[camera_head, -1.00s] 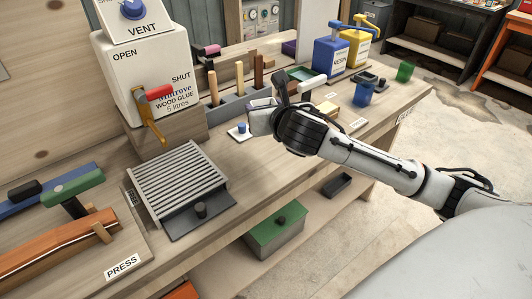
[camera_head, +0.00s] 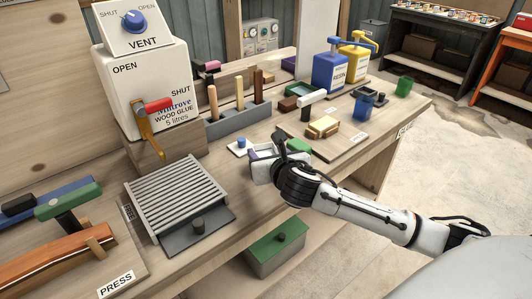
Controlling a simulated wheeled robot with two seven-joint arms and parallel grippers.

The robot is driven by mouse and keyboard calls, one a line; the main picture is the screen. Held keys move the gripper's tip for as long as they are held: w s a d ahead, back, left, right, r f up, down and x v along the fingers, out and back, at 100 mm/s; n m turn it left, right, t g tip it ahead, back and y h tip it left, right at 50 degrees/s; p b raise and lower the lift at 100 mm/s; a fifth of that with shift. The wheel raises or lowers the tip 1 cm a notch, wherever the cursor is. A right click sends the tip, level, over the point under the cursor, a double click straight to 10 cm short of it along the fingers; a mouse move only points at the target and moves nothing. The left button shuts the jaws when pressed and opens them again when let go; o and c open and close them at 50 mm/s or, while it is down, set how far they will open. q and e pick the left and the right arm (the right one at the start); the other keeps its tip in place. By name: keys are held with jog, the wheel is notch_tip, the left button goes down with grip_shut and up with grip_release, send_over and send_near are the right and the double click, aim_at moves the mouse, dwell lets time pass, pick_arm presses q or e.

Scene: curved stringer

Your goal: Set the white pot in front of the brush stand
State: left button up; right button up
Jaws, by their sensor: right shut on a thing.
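The brush stand (camera_head: 236,121) is a long grey block on the bench with several wooden handles standing upright in it. My right gripper (camera_head: 263,164) is at the front edge of the bench, in front of the stand and apart from it. It is shut on a pale thing, taken to be the white pot (camera_head: 263,150), which the fingers mostly hide. I cannot tell whether the pot touches the bench top. My left gripper is not in view.
A white tile (camera_head: 233,152) with a small blue piece (camera_head: 241,143) lies just left of my right gripper. A ribbed grey rack (camera_head: 178,190) is nearer. The glue container (camera_head: 150,85) stands behind. A board with yellowish blocks (camera_head: 323,127) lies to the right.

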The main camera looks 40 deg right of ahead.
jog(key=o, duration=1.2)
jog(key=shift+f, duration=0.1)
jog(key=v, duration=1.2)
jog(key=shift+p, duration=0.4)
